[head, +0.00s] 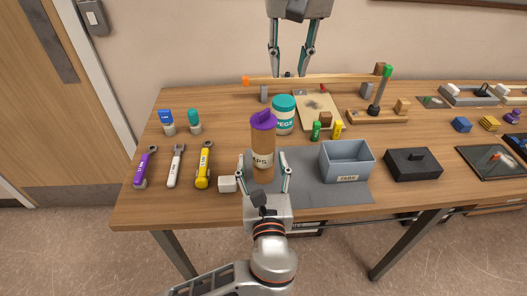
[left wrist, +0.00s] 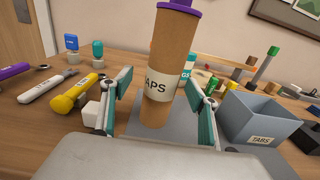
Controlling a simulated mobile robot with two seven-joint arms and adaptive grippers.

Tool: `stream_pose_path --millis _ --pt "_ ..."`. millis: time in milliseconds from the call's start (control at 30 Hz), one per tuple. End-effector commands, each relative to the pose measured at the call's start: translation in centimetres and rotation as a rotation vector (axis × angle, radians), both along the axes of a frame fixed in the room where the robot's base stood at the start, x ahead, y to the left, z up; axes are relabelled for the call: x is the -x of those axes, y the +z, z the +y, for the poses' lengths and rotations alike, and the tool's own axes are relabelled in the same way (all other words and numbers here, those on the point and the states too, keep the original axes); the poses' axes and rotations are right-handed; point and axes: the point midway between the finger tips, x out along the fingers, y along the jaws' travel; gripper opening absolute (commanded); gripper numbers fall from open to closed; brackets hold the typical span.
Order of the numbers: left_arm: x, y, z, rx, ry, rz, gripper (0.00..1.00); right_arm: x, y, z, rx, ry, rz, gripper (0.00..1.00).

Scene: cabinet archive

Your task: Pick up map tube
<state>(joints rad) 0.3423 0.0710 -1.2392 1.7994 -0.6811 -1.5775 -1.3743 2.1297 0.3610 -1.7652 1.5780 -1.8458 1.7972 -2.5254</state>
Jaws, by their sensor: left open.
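The map tube (head: 262,142) is a brown cylinder with a purple cap and a pale label partly reading "APS". It stands upright on the grey mat (head: 322,192). My left gripper (head: 264,162) is open, with one finger on each side of the tube's lower part in the head view. My right gripper (head: 290,73) is open and empty at the back of the table.
A teal-lidded pegs jar (head: 284,114) stands just behind the tube. A grey-blue open box (head: 346,162) and a black box (head: 412,165) are to the right. A white block (head: 228,184) sits close left of my left gripper. Several tools lie further left.

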Motion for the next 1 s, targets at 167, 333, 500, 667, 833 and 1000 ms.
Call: stream_pose_path --millis 167,333,500,667,833,1000 --pt "-2.5 0.2 -0.6 -0.001 0.001 -0.004 0.6 0.0 0.0 0.0 0.0 0.0 0.0 0.28" --pt "-4.5 0.2 -0.6 0.0 0.0 -0.002 0.6 0.0 0.0 0.0 0.0 0.0 0.0 0.28" --pt "-5.0 0.1 -0.6 0.0 0.0 0.0 0.6 0.0 0.0 0.0 0.0 0.0 0.0 0.28" --pt "-5.0 0.1 -0.6 0.001 0.0 0.0 0.57 0.0 0.0 0.0 0.0 0.0 0.0 0.28" --pt "-5.0 0.1 -0.6 0.0 0.0 0.0 0.15 0.0 0.0 0.0 0.0 0.0 0.0 0.28" --pt "-5.0 0.1 -0.6 0.001 0.001 -0.001 0.11 0.0 0.0 0.0 0.0 0.0 0.0 0.28"
